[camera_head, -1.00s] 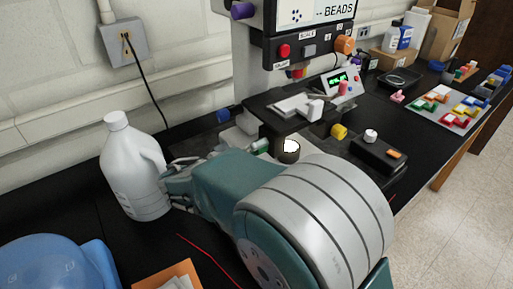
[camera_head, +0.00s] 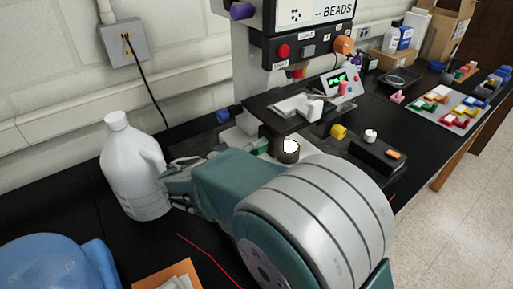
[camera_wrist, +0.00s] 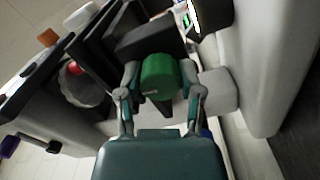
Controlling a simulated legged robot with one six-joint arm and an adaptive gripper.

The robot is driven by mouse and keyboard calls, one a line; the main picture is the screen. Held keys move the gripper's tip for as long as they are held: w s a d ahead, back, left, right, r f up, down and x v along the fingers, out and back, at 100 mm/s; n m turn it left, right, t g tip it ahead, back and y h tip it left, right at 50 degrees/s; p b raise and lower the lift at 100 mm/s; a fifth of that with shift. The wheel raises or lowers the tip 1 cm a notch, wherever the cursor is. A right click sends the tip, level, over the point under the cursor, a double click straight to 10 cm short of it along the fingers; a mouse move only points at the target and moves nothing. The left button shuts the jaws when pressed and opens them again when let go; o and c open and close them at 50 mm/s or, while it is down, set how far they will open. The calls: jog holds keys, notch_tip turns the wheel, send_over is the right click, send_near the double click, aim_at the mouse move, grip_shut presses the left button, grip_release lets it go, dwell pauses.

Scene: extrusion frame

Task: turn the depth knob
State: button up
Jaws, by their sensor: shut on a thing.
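A green knob (camera_wrist: 158,76) on the dark machine part is in the middle of the wrist view. The fingers of my gripper (camera_wrist: 160,88) stand on both sides of it and are shut on it. No marking that names it the depth knob can be read. In the head view a small part of the green knob (camera_head: 262,145) shows just above my arm. My arm hides much of the area around it, and the hold is not clear there.
The machine carries a red button (camera_head: 283,51), an orange knob (camera_head: 344,45) and a yellow knob (camera_head: 339,131). A white jug (camera_head: 134,170) stands close to the left of my arm. A blue rounded object (camera_head: 45,265) is at the front left. A tray of coloured blocks (camera_head: 425,112) lies far right.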

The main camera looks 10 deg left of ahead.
jog(key=n, duration=0.4)
jog(key=shift+f+n, duration=0.2)
jog(key=shift+n, duration=0.1)
jog(key=n, duration=0.3)
jog(key=shift+n, duration=0.4)
jog(key=n, duration=0.4)
jog(key=shift+a+r+n, duration=0.1)
jog(key=shift+n, duration=2)
jog(key=o, duration=1.1)
jog(key=shift+w+r, duration=0.1)
